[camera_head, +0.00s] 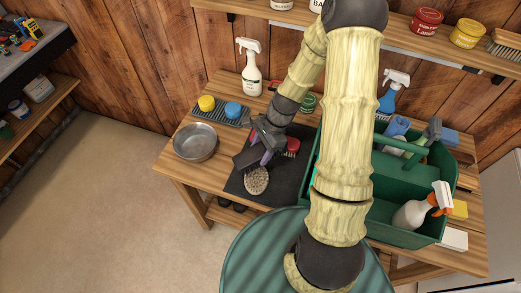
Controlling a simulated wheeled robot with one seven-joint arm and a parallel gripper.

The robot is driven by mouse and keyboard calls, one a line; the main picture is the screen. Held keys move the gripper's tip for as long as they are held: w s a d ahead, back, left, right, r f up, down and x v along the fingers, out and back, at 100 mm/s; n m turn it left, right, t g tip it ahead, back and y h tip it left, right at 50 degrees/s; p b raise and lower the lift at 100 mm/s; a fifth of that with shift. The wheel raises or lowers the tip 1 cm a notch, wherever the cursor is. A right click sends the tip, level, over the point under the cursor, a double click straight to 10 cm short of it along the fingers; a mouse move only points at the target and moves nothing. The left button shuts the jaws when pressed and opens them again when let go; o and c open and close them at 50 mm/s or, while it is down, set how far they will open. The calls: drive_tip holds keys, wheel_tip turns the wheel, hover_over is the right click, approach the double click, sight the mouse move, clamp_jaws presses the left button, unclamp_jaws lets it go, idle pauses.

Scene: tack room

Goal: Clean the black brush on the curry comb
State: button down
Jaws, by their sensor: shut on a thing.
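My gripper (265,142) is over the dark mat on the wooden table, shut on a dark block that looks like the black brush (244,158). The block is tilted, and its bristles cannot be made out. A purple strip shows beside it, between the jaws. A red object (292,145), perhaps the curry comb, lies just right of my gripper and is partly hidden. I cannot tell whether the held brush touches anything. An oval brush with pale bristles facing up (256,181) lies just below the held brush on the mat.
A metal bowl (195,142) stands left of the mat (236,184). Behind it is a ribbed tray (212,113) with yellow and blue round items. A white spray bottle (251,70) stands at the back. A green tote (400,238) with bottles and brushes fills the right side.

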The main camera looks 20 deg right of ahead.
drive_tip(key=shift+r+p, duration=1.3)
drive_tip(key=shift+r, duration=0.5)
drive_tip(key=shift+w, duration=0.25)
